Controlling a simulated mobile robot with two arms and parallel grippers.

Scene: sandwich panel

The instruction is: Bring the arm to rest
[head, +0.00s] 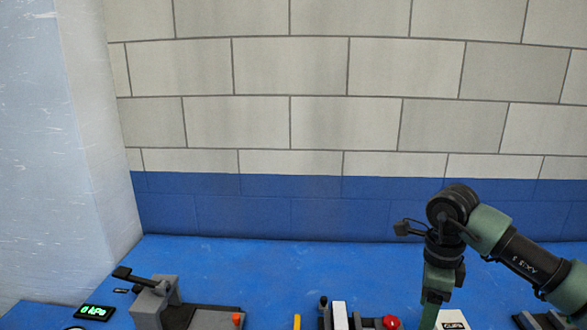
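My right arm (520,259), green and black, comes in from the right edge. It bends at a black joint (453,205) and runs down past the bottom edge. Its gripper fingers do not show; that end is cut off by the frame. My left arm and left gripper are not in view. Nothing held can be seen.
A blue table (250,270) runs along the bottom. A grey clamp-like fixture (152,300) and a green-lit display (94,312) are at left. A red knob (391,322) and a yellow piece (297,322) are near the bottom middle. A block wall stands behind.

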